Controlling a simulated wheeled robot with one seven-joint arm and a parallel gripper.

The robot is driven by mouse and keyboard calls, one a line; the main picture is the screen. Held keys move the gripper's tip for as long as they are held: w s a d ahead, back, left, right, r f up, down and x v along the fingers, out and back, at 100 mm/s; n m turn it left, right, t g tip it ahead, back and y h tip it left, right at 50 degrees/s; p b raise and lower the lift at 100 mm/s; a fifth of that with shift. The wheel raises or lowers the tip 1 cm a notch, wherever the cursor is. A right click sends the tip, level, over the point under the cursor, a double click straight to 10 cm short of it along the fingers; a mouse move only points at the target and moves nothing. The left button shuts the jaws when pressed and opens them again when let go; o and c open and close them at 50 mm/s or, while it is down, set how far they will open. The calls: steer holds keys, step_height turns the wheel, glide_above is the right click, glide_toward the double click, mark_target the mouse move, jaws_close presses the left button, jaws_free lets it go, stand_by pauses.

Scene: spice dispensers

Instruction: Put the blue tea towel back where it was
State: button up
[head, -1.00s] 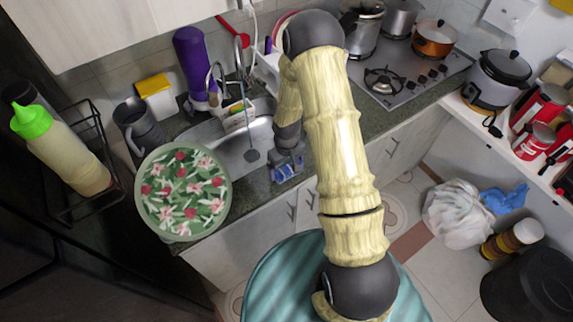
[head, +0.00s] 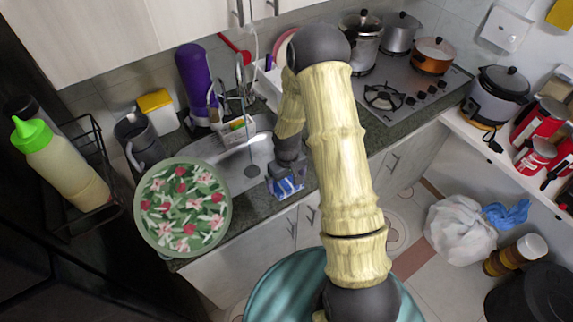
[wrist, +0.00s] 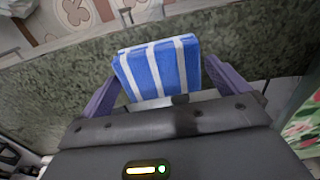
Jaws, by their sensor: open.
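The blue tea towel (wrist: 160,68) is a folded block with white stripes. In the wrist view it sits between the two fingers of my gripper (wrist: 165,85), against the speckled green counter. My gripper is open, with a finger to each side of the towel and a gap showing at the right finger. In the head view the towel (head: 288,187) is at the counter's front edge, right of the sink, just below my gripper (head: 284,177). The gripper partly hides it there.
The sink (head: 240,165) is left of the towel, and a floral round plate (head: 183,208) is further left. The stove (head: 400,97) with pots is at the back right. A white bag (head: 460,230) and a crumpled blue cloth (head: 508,213) are at the lower right.

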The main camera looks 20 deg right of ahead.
mark_target(287, 183)
step_height(287, 183, up, 10)
steer(key=b, duration=0.2)
steer(key=shift+r, duration=0.15)
steer(key=shift+s, duration=0.1)
stand_by(0.4)
steer(key=s+r+m+t, duration=0.2)
steer(key=s+r+m, duration=0.1)
steer(key=s+r, duration=0.7)
steer(key=s, duration=0.4)
steer(key=shift+r+m+t, duration=0.3)
steer(key=shift+r, duration=0.1)
steer(key=shift+s, duration=0.1)
